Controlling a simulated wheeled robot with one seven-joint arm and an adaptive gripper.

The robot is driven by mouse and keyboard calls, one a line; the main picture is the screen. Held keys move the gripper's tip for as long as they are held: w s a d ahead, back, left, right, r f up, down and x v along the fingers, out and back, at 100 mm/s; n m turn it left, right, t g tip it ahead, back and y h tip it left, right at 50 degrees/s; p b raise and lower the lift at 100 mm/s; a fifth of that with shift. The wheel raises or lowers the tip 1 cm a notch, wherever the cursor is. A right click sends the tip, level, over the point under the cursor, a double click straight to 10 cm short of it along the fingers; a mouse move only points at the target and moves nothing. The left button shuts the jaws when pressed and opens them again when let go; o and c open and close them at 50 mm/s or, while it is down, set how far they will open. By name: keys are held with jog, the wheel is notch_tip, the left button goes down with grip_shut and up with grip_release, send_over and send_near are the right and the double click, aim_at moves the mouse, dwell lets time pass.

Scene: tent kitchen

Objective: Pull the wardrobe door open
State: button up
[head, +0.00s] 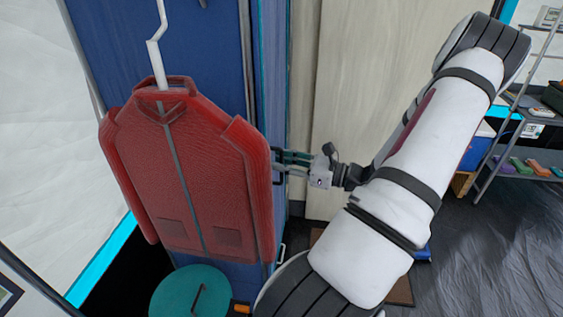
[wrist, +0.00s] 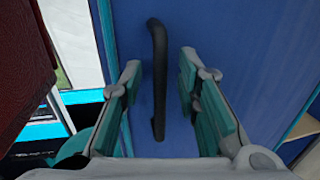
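The wardrobe (head: 224,50) is blue with teal edges and stands left of centre in the head view. Its blue door face (wrist: 225,45) fills the middle of the wrist view. A dark upright bar handle (wrist: 158,80) is on that face. My gripper (wrist: 160,68) is open, with one teal finger pad on each side of the handle, and a gap shows on both sides. In the head view my gripper (head: 287,164) reaches the wardrobe's right side from the right. The red jacket hides part of the wardrobe there. I cannot tell whether the door is ajar.
The red jacket (head: 190,170) hangs on a white hook in front of the wardrobe, close left of my gripper. A round teal lid (head: 190,292) is below it. A pale panel (head: 365,60) stands behind my arm. Shelves (head: 530,150) are at the right, with dark floor before them.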

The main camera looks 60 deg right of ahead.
jog(key=shift+w, duration=0.1)
jog(key=shift+c, duration=0.6)
grip_shut()
